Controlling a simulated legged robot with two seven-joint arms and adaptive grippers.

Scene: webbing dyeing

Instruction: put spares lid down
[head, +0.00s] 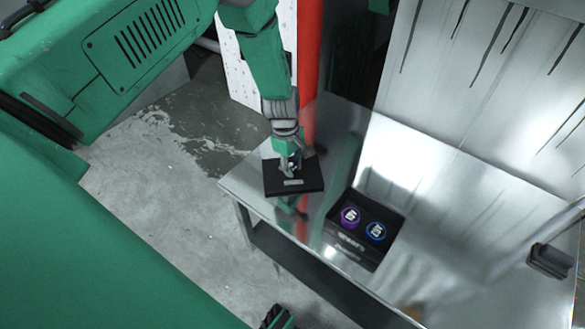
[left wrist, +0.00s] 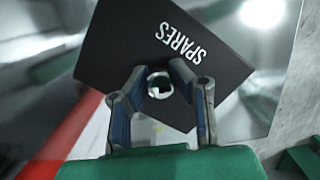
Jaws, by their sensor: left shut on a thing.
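The spares lid (head: 311,181) is a flat black square plate with a small pale label, at the left end of the metal table. In the left wrist view its top (left wrist: 122,48) reads "SPARES". My left gripper (head: 290,168) is above the lid and shut on its small round knob (left wrist: 160,86), with a finger on each side. The lid looks about level with the tabletop; I cannot tell whether it touches it. My right gripper is not in view.
A black open box (head: 372,258) with a purple round item (head: 350,217) and a blue round item (head: 376,231) stands right of the lid on the shiny table (head: 420,195). A small dark block (head: 550,261) sits far right. A red post (head: 310,70) rises behind.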

